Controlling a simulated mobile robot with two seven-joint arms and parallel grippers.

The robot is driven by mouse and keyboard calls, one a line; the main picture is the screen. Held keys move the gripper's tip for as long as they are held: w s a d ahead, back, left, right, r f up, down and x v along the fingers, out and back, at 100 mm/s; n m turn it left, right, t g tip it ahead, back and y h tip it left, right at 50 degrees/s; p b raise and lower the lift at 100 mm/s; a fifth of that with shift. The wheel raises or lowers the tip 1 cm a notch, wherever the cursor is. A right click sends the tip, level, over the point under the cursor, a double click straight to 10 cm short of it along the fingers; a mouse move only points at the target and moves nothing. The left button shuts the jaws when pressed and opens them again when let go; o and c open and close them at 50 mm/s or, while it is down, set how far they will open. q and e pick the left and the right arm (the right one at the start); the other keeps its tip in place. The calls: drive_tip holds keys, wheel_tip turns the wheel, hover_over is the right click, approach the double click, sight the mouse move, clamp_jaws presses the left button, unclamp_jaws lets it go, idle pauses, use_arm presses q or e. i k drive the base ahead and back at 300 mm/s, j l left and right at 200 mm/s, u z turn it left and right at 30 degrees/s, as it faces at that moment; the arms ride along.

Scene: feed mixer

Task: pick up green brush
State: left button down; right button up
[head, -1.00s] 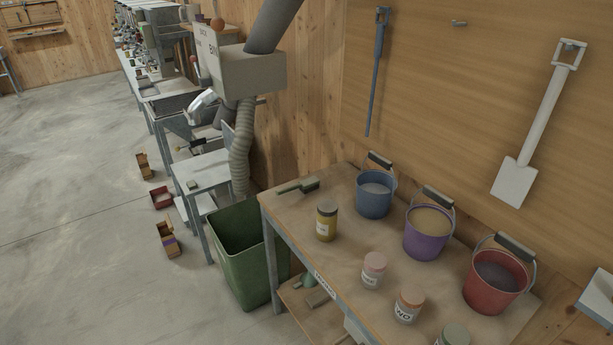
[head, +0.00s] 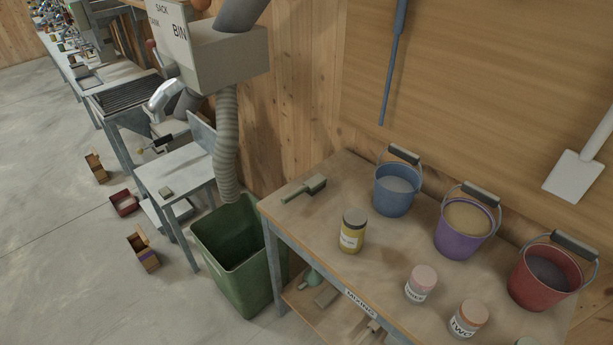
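The green brush (head: 304,189) lies on the far left part of the wooden worktable (head: 305,230), near its back left corner. It has a dark green handle pointing left and a wider head at the right. Nothing touches it. Neither of my grippers shows in the head view.
A blue bucket (head: 396,190), a purple bucket (head: 466,228) and a red bucket (head: 545,275) line the table's back. A green bin (head: 239,257) stands on the floor beside the table's left end.

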sight(312, 186)
drive_tip(key=i+j+z, duration=0.1)
drive_tip(key=j, duration=0.25)
drive_tip(key=i+j+z, duration=0.1)
drive_tip(key=i+j, duration=0.15)
drive_tip(key=i+j+z, duration=0.1)
drive_tip(key=j, duration=0.35)
drive_tip(key=i, duration=0.05)
